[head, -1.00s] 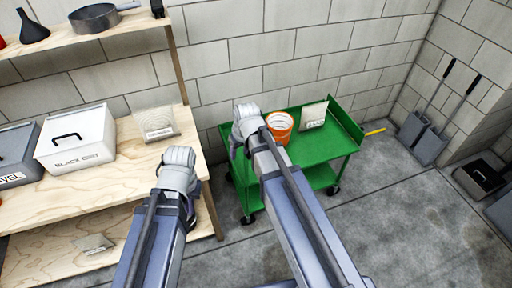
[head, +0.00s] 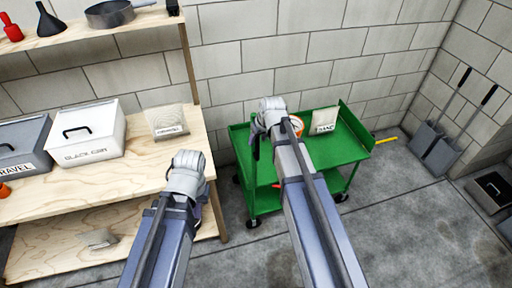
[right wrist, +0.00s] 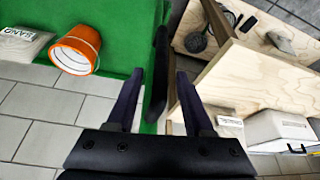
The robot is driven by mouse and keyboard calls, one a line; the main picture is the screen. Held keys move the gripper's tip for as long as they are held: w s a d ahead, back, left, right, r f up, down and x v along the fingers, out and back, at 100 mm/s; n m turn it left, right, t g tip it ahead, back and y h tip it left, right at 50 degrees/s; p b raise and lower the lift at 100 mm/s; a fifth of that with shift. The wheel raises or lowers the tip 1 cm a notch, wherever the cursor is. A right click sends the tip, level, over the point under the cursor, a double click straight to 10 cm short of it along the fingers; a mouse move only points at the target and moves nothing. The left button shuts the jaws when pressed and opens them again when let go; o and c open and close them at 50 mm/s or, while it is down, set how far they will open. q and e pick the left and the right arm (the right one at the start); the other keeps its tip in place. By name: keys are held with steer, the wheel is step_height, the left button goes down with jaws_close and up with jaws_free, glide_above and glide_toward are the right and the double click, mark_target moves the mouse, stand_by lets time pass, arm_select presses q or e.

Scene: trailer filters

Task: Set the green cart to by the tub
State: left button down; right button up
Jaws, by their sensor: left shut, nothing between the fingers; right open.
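The green cart (head: 340,150) stands on the floor against the block wall, right of the wooden bench. It carries an orange bucket (head: 298,124), partly hidden by my right arm, and a labelled bag (head: 323,121). My right gripper (head: 262,125) is at the cart's left end. In the right wrist view the open fingers (right wrist: 160,105) reach either side of a dark upright bar (right wrist: 158,75) at the cart's edge; contact cannot be told. My left gripper (head: 190,178) is shut and empty by the bench's right end. A white lidded tub (head: 88,133) marked BLACK GRIT sits on the bench.
The wooden bench (head: 140,180) has a grey tub (head: 22,145) and a bag (head: 167,122) on top. Shovels (head: 440,140) lean at the right wall and a dark box (head: 490,190) sits on the floor. The floor (head: 400,235) before the cart is clear.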

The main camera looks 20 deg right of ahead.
steer(key=b+x, duration=0.3)
steer(key=x, duration=0.1)
steer(key=shift+w+f, duration=0.1)
steer(key=shift+c, duration=0.3)
jaws_close()
stand_by(1.0)
